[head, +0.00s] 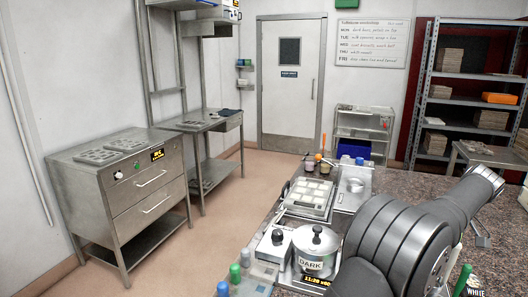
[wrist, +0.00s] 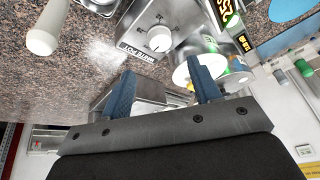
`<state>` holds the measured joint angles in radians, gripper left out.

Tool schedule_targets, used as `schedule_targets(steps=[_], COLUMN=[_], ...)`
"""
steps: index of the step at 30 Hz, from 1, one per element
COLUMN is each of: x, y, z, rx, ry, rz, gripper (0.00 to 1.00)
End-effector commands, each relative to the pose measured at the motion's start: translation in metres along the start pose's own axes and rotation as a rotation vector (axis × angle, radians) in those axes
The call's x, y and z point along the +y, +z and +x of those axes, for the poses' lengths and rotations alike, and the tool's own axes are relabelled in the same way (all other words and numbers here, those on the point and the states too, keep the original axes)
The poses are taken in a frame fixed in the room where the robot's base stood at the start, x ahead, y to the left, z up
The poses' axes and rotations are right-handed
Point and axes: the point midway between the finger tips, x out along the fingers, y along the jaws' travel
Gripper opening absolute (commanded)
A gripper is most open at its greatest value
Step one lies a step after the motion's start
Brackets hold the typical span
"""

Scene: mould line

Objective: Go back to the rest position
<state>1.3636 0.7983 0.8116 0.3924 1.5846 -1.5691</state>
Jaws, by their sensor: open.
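My gripper (wrist: 163,84) shows in the wrist view with its two blue fingers spread apart. Nothing is held between them. Beyond the fingers is a metal unit with a white knob (wrist: 158,38) and a label that seems to read "WHITE POT", seen upside down. In the head view my dark arm rises over the right part of the counter, and I cannot make out the gripper's fingers there. A lidded steel pot labelled "DARK" (head: 316,249) stands on the counter left of my arm, apart from it.
In the wrist view a pale rounded handle (wrist: 42,38) is near the upper left. Open floor (head: 240,190) lies left of the counter.

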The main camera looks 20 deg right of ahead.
Motion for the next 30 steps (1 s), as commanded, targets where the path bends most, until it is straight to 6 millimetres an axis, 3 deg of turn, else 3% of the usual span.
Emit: schedule_targets(steps=[14,30], x=[-0.001,-0.005], y=[0.0,-0.001], z=[0.095,0.091], rx=[0.0,0.028], ry=[0.002,0.2], rz=[0.008,0.478], gripper=[0.57,0.57])
